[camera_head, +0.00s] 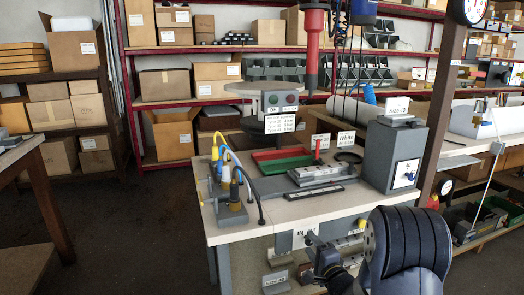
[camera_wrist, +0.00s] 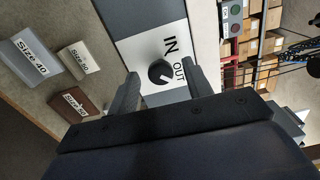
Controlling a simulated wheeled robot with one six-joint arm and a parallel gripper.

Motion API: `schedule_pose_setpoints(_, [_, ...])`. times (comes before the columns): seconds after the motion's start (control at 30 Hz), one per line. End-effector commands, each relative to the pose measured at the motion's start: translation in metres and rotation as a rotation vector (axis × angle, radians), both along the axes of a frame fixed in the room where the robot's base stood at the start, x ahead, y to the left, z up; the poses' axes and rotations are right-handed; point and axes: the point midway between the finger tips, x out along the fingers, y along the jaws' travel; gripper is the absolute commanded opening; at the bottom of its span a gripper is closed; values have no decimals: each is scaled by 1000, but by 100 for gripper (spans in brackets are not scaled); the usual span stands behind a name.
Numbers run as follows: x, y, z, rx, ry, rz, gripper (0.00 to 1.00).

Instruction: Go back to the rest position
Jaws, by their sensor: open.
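My gripper (camera_wrist: 160,72) is open, with its two dark fingers apart and nothing held between them. In the wrist view a black round knob (camera_wrist: 161,71) on a white plate marked IN and OUT (camera_wrist: 172,45) shows between the fingertips. I cannot tell whether the fingers touch it. In the head view my gripper (camera_head: 318,248) is low at the front of the workbench (camera_head: 290,212), by the IN plate (camera_head: 301,240). My dark arm hides part of the bench's front right.
The bench carries a grey box (camera_head: 392,150), a red and green tray (camera_head: 262,172), a metal profile fixture (camera_head: 318,174) and bent cables (camera_head: 230,175). A red tool (camera_head: 313,45) hangs above. Labelled blocks (camera_wrist: 87,62) show in the wrist view. Floor at left (camera_head: 130,235) is clear.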

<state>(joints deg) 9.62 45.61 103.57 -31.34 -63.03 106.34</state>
Motion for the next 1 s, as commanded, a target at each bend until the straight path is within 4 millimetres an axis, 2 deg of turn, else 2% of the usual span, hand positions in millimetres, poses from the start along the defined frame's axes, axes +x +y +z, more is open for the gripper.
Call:
schedule_pose_setpoints(0.17, [11,4,0,0,0,1,48])
schedule_pose_setpoints(0.63, [6,1,0,-8,-2,-1,48])
schedule_pose_setpoints(0.77, [-7,-3,1,0,2,-2,48])
schedule_pose_setpoints(1.0, [-50,-18,0,1,4,-3,48])
